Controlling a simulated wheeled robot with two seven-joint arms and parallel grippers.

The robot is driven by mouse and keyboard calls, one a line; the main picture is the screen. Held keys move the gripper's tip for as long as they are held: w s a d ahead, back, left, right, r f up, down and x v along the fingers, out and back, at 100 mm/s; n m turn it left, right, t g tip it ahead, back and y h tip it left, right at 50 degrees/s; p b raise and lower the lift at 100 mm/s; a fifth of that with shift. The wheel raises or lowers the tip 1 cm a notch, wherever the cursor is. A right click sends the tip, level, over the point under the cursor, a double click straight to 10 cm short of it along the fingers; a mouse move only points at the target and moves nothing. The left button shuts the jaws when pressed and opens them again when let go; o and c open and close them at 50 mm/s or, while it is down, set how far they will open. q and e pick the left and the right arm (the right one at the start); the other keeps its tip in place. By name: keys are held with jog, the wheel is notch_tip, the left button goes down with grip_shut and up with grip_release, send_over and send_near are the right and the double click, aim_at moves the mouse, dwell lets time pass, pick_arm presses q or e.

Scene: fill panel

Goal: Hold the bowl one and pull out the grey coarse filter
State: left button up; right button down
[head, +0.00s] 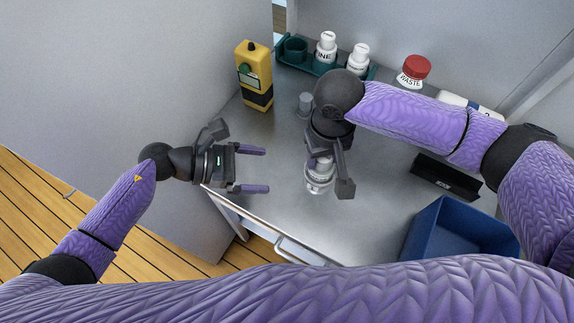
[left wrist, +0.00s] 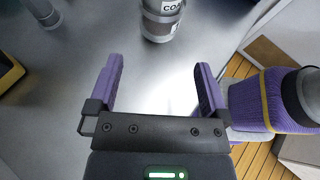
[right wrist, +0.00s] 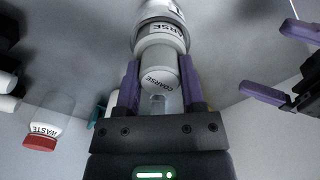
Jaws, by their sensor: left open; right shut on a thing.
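The bowl one (head: 320,184) is a clear, silvery cylinder standing on the grey worktop under my right gripper. It also shows at the top of the left wrist view (left wrist: 162,28). The grey coarse filter (right wrist: 158,76) has a label on its end and lies between the right fingers. My right gripper (right wrist: 160,92) is shut on the filter, which lines up with the bowl (right wrist: 166,10). How deep the filter sits in the bowl I cannot tell. My left gripper (head: 252,169) is open and empty, left of the bowl, its fingers pointing toward it and apart from it.
A yellow device (head: 254,72) stands at the back left. A teal tray (head: 292,62) holds white-capped bottles. A red-lided waste jar (head: 414,70) stands at the back. A black block (head: 445,178) and a blue bin (head: 460,232) are on the right. The worktop's front edge is near my left gripper.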

aim_at(311, 174)
pick_arm(q)
jog(key=x, duration=1.1)
jog(key=shift+d, duration=0.35)
jog(key=shift+f, duration=0.1)
jog(key=c, duration=1)
